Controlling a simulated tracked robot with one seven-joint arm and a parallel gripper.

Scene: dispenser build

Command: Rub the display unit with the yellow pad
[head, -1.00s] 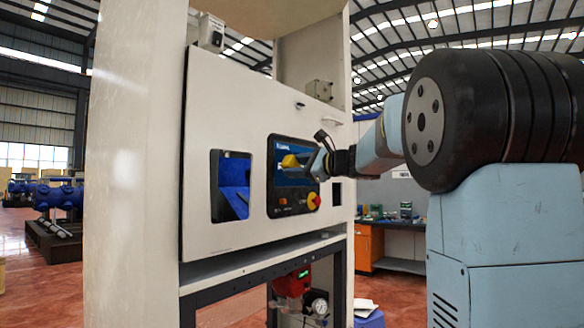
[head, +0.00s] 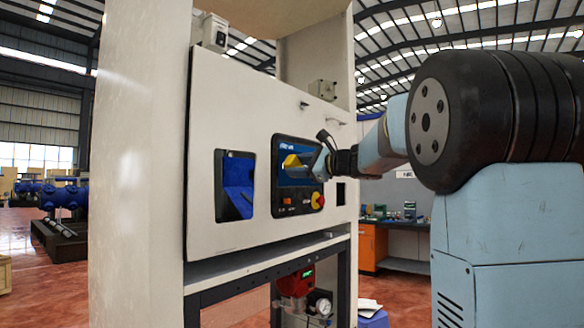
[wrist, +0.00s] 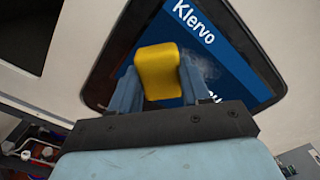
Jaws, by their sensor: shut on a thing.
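The display unit (head: 298,199) is a black-framed panel with a blue screen, set in the white cabinet front. It has an orange button and a red-and-yellow knob below the screen. My gripper (head: 312,163) is shut on the yellow pad (head: 292,162) in front of the screen. In the wrist view the yellow pad (wrist: 160,72) sits between the two blue fingers (wrist: 160,90) and covers part of the screen. A pale smudge shows on the screen (wrist: 215,50) just right of the pad. I cannot tell whether the pad touches the screen.
The white cabinet panel (head: 240,128) surrounds the display unit, with a window opening (head: 235,185) to its left. A frame with a red device (head: 296,281) and a gauge stands below. An orange workbench (head: 373,247) is behind to the right.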

